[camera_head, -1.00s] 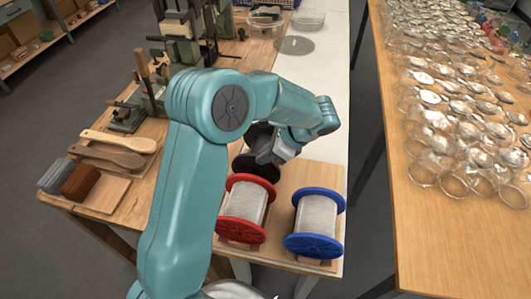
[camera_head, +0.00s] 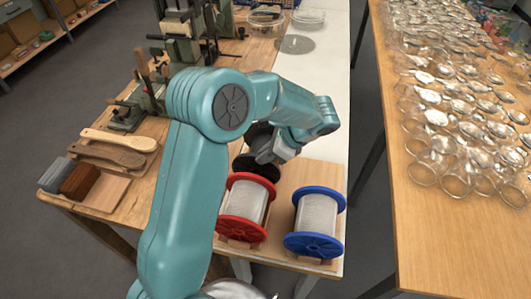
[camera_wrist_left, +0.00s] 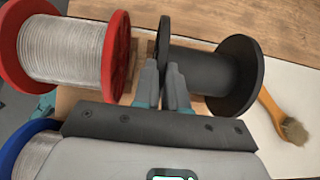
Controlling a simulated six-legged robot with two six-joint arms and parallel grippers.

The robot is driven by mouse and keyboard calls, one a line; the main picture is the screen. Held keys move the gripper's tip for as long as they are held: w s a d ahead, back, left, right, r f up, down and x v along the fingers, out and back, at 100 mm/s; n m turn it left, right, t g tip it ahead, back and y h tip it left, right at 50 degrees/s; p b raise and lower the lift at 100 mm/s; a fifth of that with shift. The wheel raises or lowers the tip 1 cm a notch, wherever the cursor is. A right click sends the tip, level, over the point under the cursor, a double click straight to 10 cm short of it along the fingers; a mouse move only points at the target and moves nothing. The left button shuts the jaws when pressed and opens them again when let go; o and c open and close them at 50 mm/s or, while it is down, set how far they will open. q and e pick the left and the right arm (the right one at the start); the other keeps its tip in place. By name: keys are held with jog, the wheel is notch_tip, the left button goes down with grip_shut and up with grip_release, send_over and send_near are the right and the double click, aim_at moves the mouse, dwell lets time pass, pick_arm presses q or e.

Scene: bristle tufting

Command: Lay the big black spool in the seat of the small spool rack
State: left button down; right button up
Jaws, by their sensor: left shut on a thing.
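The big black spool (camera_head: 256,167) lies on its side behind the red spool in the head view, partly hidden by my left arm. In the left wrist view the black spool (camera_wrist_left: 222,75) is seen closely, with both round flanges. My left gripper (camera_head: 264,152) is shut on its near flange; in the left wrist view the fingers (camera_wrist_left: 164,88) straddle that flange. The small spool rack (camera_head: 322,174) is a pale wooden board. Wood shows just under the spool, but I cannot tell whether it rests in the seat. My right gripper is not in view.
A red-flanged spool (camera_head: 243,208) and a blue-flanged spool (camera_head: 315,221), both wound with pale filament, lie on the rack's front part. A wooden-handled brush (camera_wrist_left: 286,122) lies beside the black spool. Brush blanks (camera_head: 118,148) and a machine (camera_head: 180,45) stand on the left.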

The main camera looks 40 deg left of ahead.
pick_arm(q)
jog(key=shift+f, duration=0.3)
jog(key=c, duration=0.7)
grip_release()
jog(key=shift+f, duration=0.1)
jog(key=shift+r+p, duration=2.7)
jog(key=shift+r, duration=0.9)
jog(key=shift+f, duration=0.1)
jog(key=shift+s, duration=0.15)
